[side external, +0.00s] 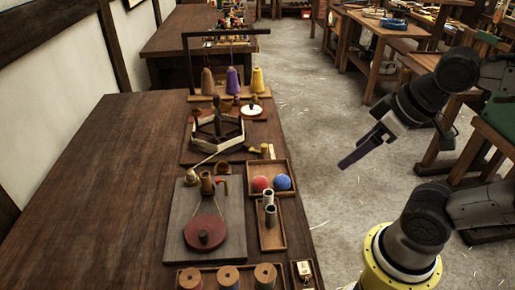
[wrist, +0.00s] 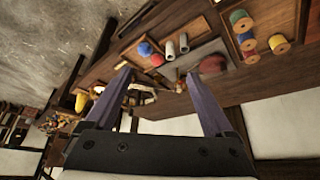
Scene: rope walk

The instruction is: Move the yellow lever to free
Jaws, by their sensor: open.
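A small yellow lever (side external: 260,149) sits at the front right of the dark hexagonal winder frame (side external: 218,132) on a wooden board. Its setting is too small to read. In the wrist view the winder frame (wrist: 140,92) shows partly between and behind the left finger; I cannot make out the lever there for certain. My gripper (side external: 345,166), with purple fingers, hangs in the air to the right of the table, well apart from the lever. In the wrist view my gripper (wrist: 157,77) has its fingers spread wide with nothing held between them.
A tray holds a red ball (side external: 261,183) and a blue ball (side external: 282,182), with metal cylinders (side external: 270,206) in front. A grey board (side external: 187,222) carries a red disc (side external: 205,231). Thread spools (side external: 228,276) stand nearest. Cones (side external: 232,79) stand behind. The table's left side (side external: 90,200) is clear.

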